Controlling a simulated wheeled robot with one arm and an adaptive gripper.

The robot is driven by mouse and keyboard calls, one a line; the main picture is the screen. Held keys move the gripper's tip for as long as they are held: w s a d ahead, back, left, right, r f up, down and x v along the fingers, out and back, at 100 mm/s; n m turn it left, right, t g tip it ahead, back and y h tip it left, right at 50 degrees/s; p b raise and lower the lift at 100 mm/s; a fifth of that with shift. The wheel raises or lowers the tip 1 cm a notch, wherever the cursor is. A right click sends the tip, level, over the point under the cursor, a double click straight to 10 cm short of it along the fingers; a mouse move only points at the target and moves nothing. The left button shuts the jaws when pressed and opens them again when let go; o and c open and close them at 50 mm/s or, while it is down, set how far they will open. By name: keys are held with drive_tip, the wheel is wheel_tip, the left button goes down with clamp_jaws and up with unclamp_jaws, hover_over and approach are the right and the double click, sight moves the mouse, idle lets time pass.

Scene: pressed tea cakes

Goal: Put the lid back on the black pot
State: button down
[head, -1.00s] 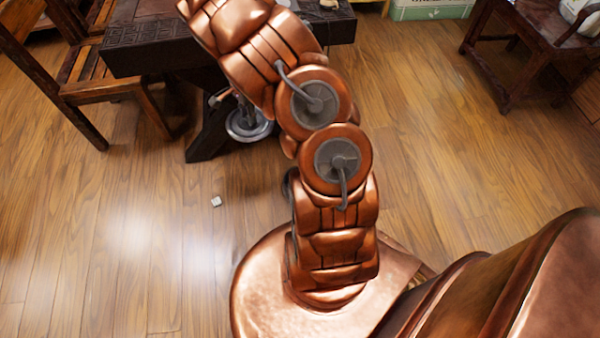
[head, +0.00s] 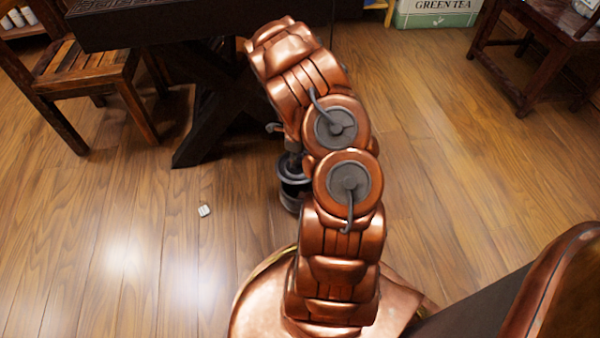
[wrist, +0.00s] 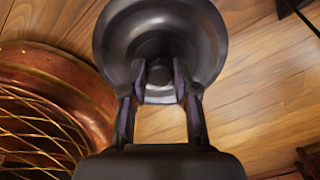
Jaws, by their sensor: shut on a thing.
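My gripper is shut on a dark grey round lid (wrist: 115,38), held near its middle. In the wrist view the fingertips (wrist: 160,80) meet over it, and wood floor shows around its edge. In the head view my arm hides most of the gripper. A dark round piece (head: 288,172) shows low beside the arm, with a dark, cylinder-like body (head: 290,198) under it. I cannot tell from this view whether that body is the black pot or whether the lid touches it.
A dark carved table (head: 190,28) stands at the back, with a wooden chair (head: 85,75) at left. A dark wooden stand (head: 525,45) and a green tea box (head: 437,14) are at back right. A small pale object (head: 204,210) lies on the floor. Open floor lies left and right.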

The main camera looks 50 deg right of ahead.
sight(300, 166)
drive_tip(key=shift+s+d+f+m+b, duration=0.2)
drive_tip(key=shift+s+f+m, duration=0.05)
drive_tip(key=shift+f, duration=0.4)
drive_tip(key=shift+s+d+f+m+b, duration=0.15)
drive_tip(key=shift+s+f+m+b, duration=0.1)
drive_tip(key=shift+f, duration=0.35)
drive_tip(key=shift+f, duration=0.1)
drive_tip(key=shift+f+b, duration=0.95)
drive_tip(key=shift+f, duration=2)
drive_tip(key=shift+w+b, duration=0.2)
drive_tip(key=shift+b, duration=0.1)
drive_tip(key=shift+f, duration=0.15)
